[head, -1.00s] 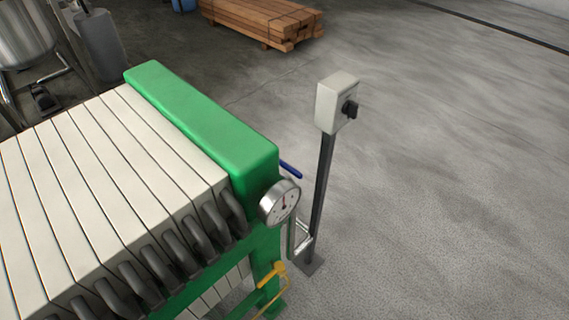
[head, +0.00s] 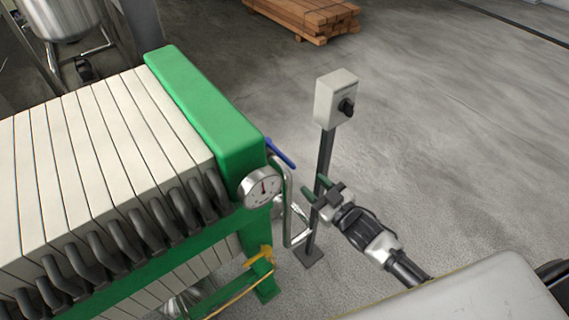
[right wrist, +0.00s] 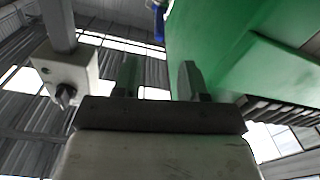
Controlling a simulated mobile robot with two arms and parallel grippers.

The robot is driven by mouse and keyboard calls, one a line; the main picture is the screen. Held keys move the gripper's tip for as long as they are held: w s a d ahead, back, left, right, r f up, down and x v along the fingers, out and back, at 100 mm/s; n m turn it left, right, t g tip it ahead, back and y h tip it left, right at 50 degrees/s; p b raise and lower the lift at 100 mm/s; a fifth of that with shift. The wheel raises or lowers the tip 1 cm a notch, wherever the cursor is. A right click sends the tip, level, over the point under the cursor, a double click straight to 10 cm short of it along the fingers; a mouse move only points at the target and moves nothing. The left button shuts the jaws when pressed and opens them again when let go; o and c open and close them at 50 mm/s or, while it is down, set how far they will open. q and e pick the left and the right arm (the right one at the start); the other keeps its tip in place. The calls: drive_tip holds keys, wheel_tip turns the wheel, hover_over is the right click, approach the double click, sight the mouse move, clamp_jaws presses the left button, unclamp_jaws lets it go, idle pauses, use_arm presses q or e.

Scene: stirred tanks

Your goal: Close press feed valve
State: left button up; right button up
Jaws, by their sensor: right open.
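A blue lever handle (head: 281,153) sticks out at the end of the green filter press (head: 205,105), just behind a round pressure gauge (head: 260,188). In the right wrist view the blue lever (right wrist: 159,24) shows at the top, beyond the fingertips and beside the green frame. My right gripper (head: 315,188) is open and empty, right of and a little below the lever in the head view, apart from it. Its two fingers (right wrist: 159,68) stand apart in the right wrist view. A yellow handle (head: 260,256) sits lower on the press frame. My left gripper is not in view.
A grey switch box (head: 336,98) with a black knob stands on a post close to my right gripper. Bent metal piping (head: 288,210) runs beside the press. Stacked timber (head: 305,15) lies far back. The floor to the right is clear.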

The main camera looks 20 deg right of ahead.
sight(291, 162)
drive_tip(key=x, duration=1)
drive_tip(key=shift+d+p, duration=0.1)
drive_tip(key=shift+p, duration=0.25)
clamp_jaws()
